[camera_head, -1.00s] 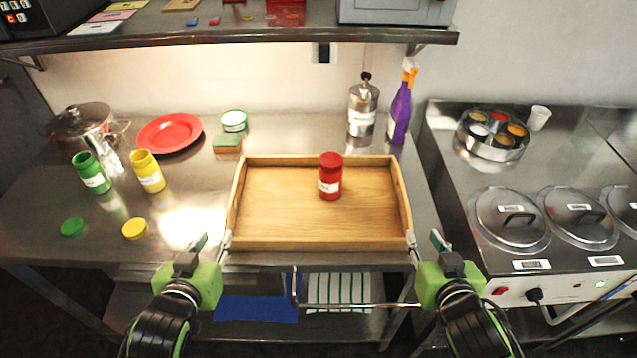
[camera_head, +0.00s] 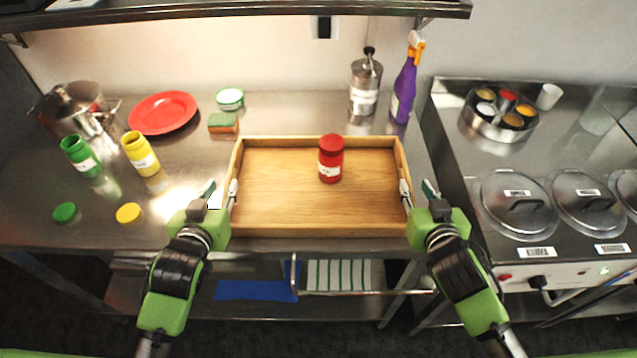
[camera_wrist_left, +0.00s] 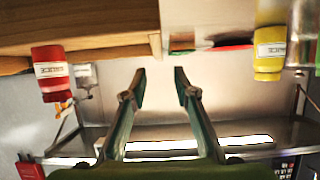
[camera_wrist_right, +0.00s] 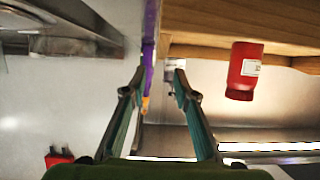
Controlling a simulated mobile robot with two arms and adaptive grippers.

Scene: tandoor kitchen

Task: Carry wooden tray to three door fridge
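The wooden tray (camera_head: 270,231) lies on the steel counter with a red-lidded red jar (camera_head: 331,160) standing upright in it. My left gripper (camera_head: 221,192) is at the tray's left side wall, its fingers apart. In the left wrist view the tray (camera_wrist_left: 100,52) shows ahead of the open fingers (camera_wrist_left: 160,72). My right gripper (camera_head: 417,191) is at the right side wall, also with fingers apart. In the right wrist view the tray (camera_wrist_right: 215,52) is ahead of the fingers (camera_wrist_right: 159,72). I cannot tell whether any finger touches it. No fridge is in view.
Left on the counter are a pot (camera_head: 75,107), red plate (camera_head: 163,113), sponge (camera_head: 223,122), green jar (camera_head: 81,156) and yellow jar (camera_head: 140,153). A dispenser (camera_head: 365,85) and purple bottle (camera_head: 403,92) stand behind the tray. A shelf (camera_head: 240,10) overhangs. A lidded warmer (camera_head: 514,204) is at right.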

